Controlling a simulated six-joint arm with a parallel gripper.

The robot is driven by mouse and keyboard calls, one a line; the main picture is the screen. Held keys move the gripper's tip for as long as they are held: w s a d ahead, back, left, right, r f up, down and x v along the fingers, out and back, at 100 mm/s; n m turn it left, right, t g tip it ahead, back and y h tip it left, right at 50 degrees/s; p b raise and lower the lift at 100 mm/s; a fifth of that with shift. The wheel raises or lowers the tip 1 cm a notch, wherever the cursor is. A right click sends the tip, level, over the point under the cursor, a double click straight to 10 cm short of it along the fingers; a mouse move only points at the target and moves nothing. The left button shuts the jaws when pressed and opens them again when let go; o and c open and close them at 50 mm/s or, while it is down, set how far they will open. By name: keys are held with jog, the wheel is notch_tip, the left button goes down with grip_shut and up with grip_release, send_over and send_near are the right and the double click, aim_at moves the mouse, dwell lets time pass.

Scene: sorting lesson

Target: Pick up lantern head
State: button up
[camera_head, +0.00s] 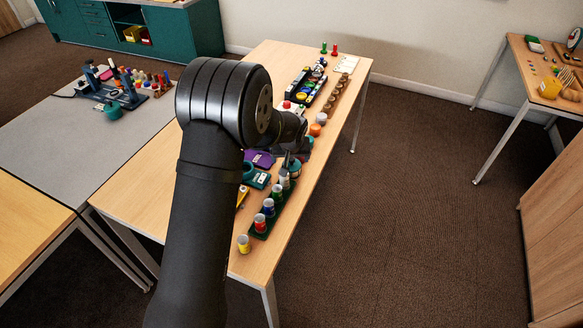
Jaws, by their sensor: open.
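I cannot make out a lantern head for certain among the small items on the long wooden table (160,178). My arm covers much of the table's middle. My gripper (289,158) shows only as a small dark shape beyond my arm, low over the right side of the table. It is open. A teal round item (295,168) is close beside it, and I cannot tell whether they touch. Nothing can be seen held in it.
A green rack (258,234) with several small bottles is near the front, with a yellow bottle (243,244) beside it. A purple item (262,159) and a teal box (256,178) lie nearby. A black tray (316,92) stands farther back. The table's left front is bare.

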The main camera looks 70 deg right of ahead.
aim_at(292, 163)
jog(key=shift+s+x, duration=0.15)
jog(key=shift+x, duration=1.5)
jog(key=shift+s+x, duration=0.15)
jog(key=shift+x, duration=1.45)
jog(key=c, duration=1.1)
